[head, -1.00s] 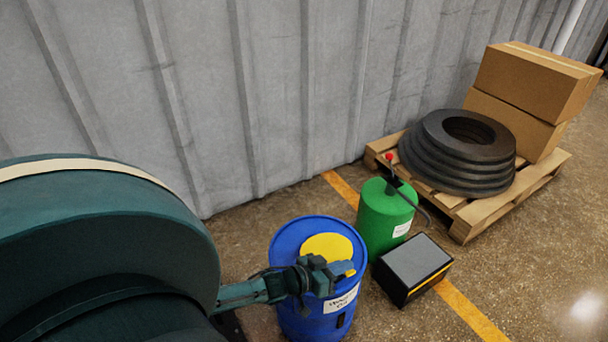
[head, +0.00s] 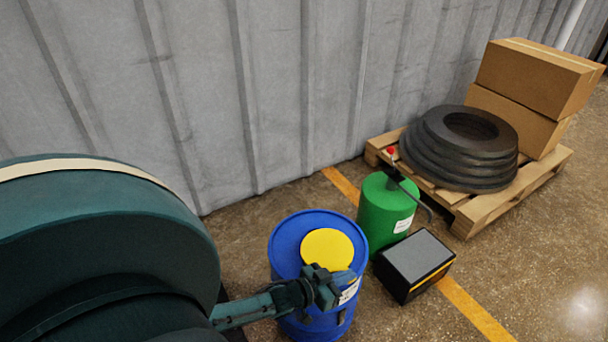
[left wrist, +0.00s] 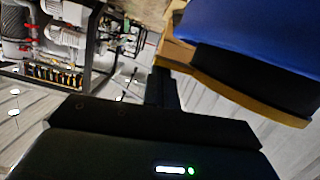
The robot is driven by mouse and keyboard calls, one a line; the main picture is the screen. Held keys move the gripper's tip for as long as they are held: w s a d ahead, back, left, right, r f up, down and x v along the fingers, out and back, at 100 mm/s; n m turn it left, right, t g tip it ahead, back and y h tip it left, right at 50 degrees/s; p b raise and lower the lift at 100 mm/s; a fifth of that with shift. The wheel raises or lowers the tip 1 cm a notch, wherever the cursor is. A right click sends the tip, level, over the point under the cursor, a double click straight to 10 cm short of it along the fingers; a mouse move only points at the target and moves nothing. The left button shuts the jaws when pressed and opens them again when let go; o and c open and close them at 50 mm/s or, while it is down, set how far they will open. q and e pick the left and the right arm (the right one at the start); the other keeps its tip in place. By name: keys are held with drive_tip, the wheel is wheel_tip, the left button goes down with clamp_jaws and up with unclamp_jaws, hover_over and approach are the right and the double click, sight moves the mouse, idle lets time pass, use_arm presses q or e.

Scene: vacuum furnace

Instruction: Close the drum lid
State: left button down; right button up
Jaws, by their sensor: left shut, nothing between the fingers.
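The blue drum (head: 285,268) stands upright on the floor at the lower middle of the head view. Its yellow round lid (head: 326,245) looks flat on the drum's top; I cannot tell whether it is fully seated. My left gripper (head: 342,284) is shut and empty at the near right rim of the drum, covering part of the rim and label. I cannot tell whether it touches. In the left wrist view, the gripper's dark fingers (left wrist: 163,88) point toward a large blue surface with a dark band and yellow edge at the upper right. My right gripper is not in view.
A green canister (head: 383,215) with a hose and a black box (head: 414,265) stand right of the drum. A pallet (head: 480,215) with black rings and cartons is farther right. A corrugated wall (head: 280,90) is behind. A big teal rounded body fills the left.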

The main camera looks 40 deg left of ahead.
use_arm(q)
drive_tip(key=shift+s+f, duration=0.1)
wheel_tip(320, 180, up, 4)
drive_tip(key=p, duration=0.4)
drive_tip(key=shift+r, duration=0.25)
drive_tip(key=p+v, duration=0.2)
drive_tip(key=v, duration=0.7)
drive_tip(key=shift+s+p, duration=0.3)
drive_tip(key=shift+s, duration=0.15)
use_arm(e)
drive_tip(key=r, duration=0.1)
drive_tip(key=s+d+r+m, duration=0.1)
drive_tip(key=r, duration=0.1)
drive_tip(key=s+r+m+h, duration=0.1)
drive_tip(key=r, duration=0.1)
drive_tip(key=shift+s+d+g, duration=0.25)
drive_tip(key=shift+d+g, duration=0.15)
